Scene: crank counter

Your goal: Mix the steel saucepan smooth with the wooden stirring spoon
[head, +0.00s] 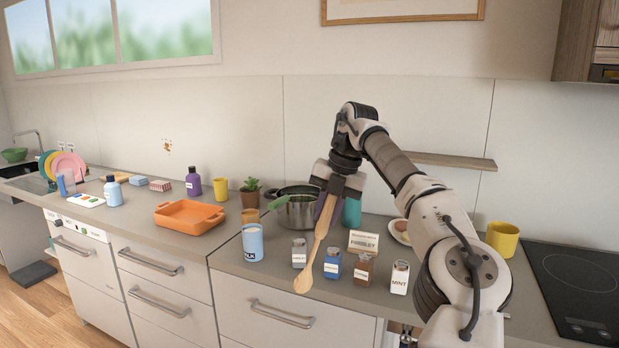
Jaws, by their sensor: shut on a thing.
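The steel saucepan (297,214) stands on the counter at the centre of the head view, with dark contents and something green at its left rim. The wooden stirring spoon (319,233) hangs from my gripper (335,185), its bowl end pointing down and slightly left. My gripper is shut on the spoon's upper part. The spoon shows in front of the pan's right side, with its bowl low in the picture near the counter's front edge. I cannot tell how far the spoon is from the pan. My gripper hides part of the pan's right side.
Several small jars, one a MINT jar (398,277), stand along the front edge beside a PARSLEY card (363,241). A blue-white can (252,242) is left of them. An orange tray (189,216) is further left. A yellow mug (502,239) and dark cooktop (575,285) are right.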

